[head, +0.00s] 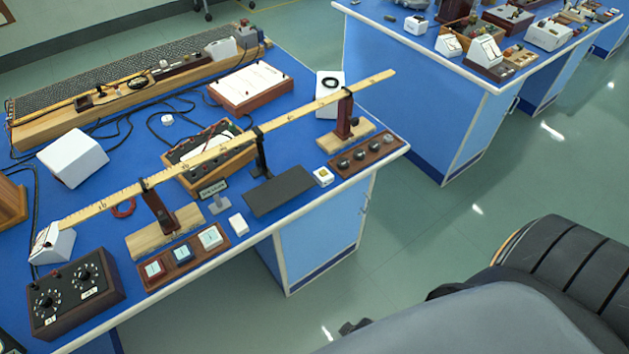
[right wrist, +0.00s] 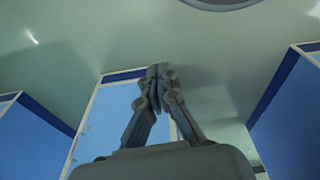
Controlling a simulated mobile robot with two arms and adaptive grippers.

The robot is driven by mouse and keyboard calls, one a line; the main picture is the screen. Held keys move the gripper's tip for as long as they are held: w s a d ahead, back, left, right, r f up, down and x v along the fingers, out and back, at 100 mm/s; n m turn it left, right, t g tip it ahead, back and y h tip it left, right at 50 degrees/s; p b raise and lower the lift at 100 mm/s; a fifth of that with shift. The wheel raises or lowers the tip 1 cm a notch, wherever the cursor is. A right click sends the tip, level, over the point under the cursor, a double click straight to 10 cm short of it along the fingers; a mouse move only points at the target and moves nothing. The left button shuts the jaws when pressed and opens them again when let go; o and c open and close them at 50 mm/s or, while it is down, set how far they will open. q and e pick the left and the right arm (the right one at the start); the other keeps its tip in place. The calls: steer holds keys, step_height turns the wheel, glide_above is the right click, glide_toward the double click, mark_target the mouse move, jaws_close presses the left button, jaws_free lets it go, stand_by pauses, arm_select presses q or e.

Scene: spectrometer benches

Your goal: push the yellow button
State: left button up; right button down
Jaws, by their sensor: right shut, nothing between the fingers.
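A small white box with a yellow top (head: 323,176), which looks like the yellow button, sits near the front right edge of the near blue bench (head: 372,178) in the head view. It stands between a dark grey plate and a brown block with several dark knobs. My right gripper (right wrist: 158,75) shows in the right wrist view with its fingers together and empty. Behind it are floor and blue bench cabinets, and the button is not in that view. My left gripper is not in view.
A long wooden ruler (head: 215,150) runs above the bench on stands, behind the button. The dark grey plate (head: 278,192) lies left of the button, and the knob block (head: 365,155) lies right. Open floor (head: 420,230) separates this bench from another.

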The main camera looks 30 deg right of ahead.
steer(key=w+r+t+p, duration=0.15)
steer(key=w+r, duration=0.35)
steer(key=r, duration=0.7)
steer(key=w+r+p, duration=0.2)
steer(key=w+r, duration=0.2)
steer(key=r, duration=0.8)
step_height(320, 180, up, 14)
steer(key=f+m+t+y+p, duration=0.1)
steer(key=m+t, duration=0.5)
steer(key=m, duration=0.3)
glide_above(323, 172)
steer(key=shift+s+d+r+g, duration=0.2)
steer(key=shift+s+r+g, duration=0.05)
steer(key=shift+s, duration=0.2)
step_height(323, 172, down, 7)
steer(key=b, duration=0.7)
steer(key=shift+r, duration=0.15)
step_height(323, 172, down, 2)
steer(key=shift+y+b, duration=0.3)
steer(key=shift+b, duration=0.3)
